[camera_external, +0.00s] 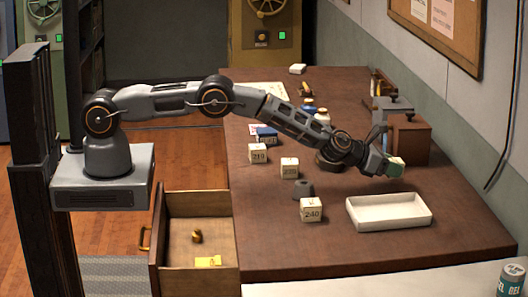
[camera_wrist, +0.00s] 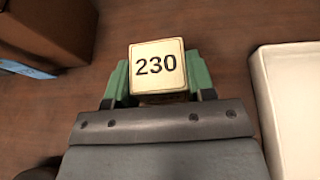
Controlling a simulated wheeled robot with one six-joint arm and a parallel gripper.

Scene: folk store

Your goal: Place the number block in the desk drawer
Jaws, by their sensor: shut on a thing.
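The number block marked 230 (camera_wrist: 157,66) is a cream cube held between the green fingers of my gripper (camera_wrist: 158,88). In the external view my gripper (camera_external: 391,168) is at the right side of the desk, behind the white tray, with the held block (camera_external: 399,160) mostly hidden by it. The desk drawer (camera_external: 205,204) is pulled open at the front left of the desk (camera_external: 345,245), far from my gripper. A brass-coloured item (camera_external: 196,236) and a yellow item (camera_external: 208,261) lie inside it.
Other number blocks stand on the desk: one marked 240 (camera_external: 312,210), one in the middle (camera_external: 290,168) and one at left (camera_external: 258,154). The white tray (camera_external: 365,223) is at right. A brown box (camera_external: 411,145) stands near my gripper. Small bottles (camera_external: 321,117) stand behind my arm.

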